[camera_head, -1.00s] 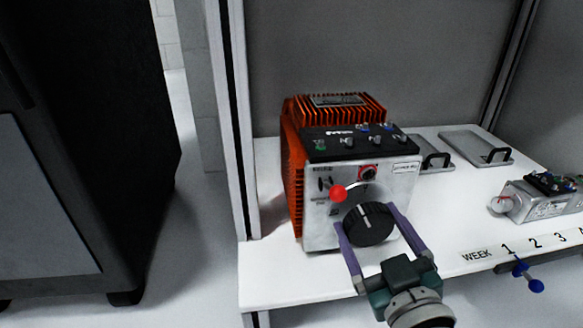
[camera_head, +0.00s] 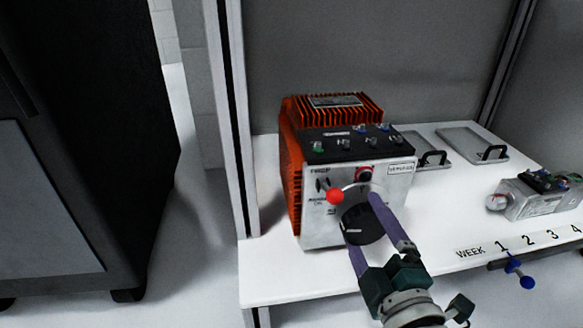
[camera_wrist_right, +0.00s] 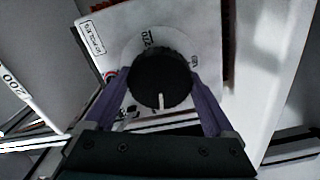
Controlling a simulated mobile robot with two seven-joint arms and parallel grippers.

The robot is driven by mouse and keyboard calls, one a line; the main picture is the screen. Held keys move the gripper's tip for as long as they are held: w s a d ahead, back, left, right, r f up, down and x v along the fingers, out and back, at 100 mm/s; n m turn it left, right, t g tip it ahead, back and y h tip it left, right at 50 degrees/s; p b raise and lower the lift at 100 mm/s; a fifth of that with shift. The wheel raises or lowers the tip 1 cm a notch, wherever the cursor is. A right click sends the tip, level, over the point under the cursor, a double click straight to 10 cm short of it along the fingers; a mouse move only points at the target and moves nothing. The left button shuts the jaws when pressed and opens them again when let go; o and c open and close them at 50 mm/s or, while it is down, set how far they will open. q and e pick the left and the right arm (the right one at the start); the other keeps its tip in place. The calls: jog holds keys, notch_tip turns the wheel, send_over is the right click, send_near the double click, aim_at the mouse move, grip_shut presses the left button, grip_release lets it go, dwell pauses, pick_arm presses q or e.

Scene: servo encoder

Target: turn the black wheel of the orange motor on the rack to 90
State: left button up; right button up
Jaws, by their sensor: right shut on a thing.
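The orange motor (camera_head: 291,180) stands on the white rack shelf with its grey front plate towards me. Its black wheel (camera_head: 361,225) is on that plate, with a white pointer line; the wheel also shows in the right wrist view (camera_wrist_right: 160,82). My right gripper (camera_head: 362,218) is shut on the wheel, one purple finger on each side, and is rolled over. In the wrist view the pointer line is at the wheel's lower edge, and dial marks show partly around it; some are hidden. A red ball knob (camera_head: 334,196) sits just above the wheel. My left gripper is not in view.
A smaller grey device (camera_head: 540,199) lies to the right on the shelf. Two flat plates with black handles (camera_head: 472,144) lie behind. A blue-knobbed lever (camera_head: 519,272) sticks out below the numbered front edge. A rack post (camera_head: 233,120) stands left of the motor.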

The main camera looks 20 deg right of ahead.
jog(key=shift+f+n, duration=0.1)
jog(key=shift+n, duration=0.9)
jog(key=o, duration=1.1)
jog(key=p+v, duration=0.2)
jog(key=v, duration=0.8)
jog(key=shift+d+p, duration=0.1)
jog(key=shift+p, duration=0.3)
